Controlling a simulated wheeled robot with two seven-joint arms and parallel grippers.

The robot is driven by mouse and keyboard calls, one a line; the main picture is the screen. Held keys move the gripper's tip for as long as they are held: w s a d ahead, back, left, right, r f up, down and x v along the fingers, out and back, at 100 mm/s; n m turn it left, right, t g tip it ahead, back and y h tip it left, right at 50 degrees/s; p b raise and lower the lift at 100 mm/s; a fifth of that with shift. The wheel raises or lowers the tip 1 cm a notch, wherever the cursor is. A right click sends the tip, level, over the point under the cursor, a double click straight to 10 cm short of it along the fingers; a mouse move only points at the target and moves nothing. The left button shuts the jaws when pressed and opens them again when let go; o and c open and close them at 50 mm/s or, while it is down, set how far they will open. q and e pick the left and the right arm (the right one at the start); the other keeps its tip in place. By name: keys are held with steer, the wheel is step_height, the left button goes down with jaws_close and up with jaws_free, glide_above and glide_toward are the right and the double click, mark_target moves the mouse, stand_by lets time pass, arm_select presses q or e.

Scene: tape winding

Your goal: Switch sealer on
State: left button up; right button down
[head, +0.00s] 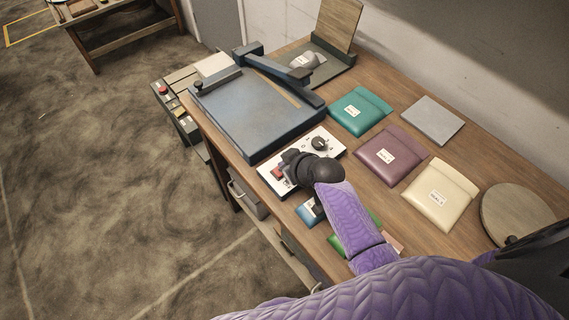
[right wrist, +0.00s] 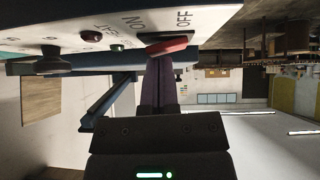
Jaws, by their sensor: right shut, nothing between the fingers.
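The sealer (head: 258,112) is a blue flatbed machine with a hinged arm, on the wooden bench. In front of it lies a white control panel (head: 333,151) with a black knob (head: 319,143) and a red switch (head: 278,173). In the right wrist view the red switch (right wrist: 163,47) shows close up and upside down, between ON and OFF labels. My right gripper (right wrist: 161,60) is shut and empty, its fingertips at the switch; I cannot tell whether they touch it or which side is pressed. In the head view my right gripper (head: 287,170) is over the panel. My left gripper is not in view.
Teal (head: 358,110), plum (head: 391,155) and cream (head: 440,194) labelled pouches lie right of the panel. A grey pad (head: 433,120) and a round wooden board (head: 516,213) lie beyond. A blue card (head: 308,213) and a green card (head: 337,246) lie near the bench's front edge.

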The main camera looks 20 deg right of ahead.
steer(key=shift+r, duration=0.1)
steer(key=r+p, duration=0.5)
steer(key=shift+a, duration=0.3)
steer(key=s+r+p, duration=0.3)
steer(key=s+r, duration=0.2)
steer(key=s, duration=0.2)
steer(key=shift+s+d+r, duration=0.25)
steer(key=shift+d+r, duration=0.1)
steer(key=shift+d, duration=0.1)
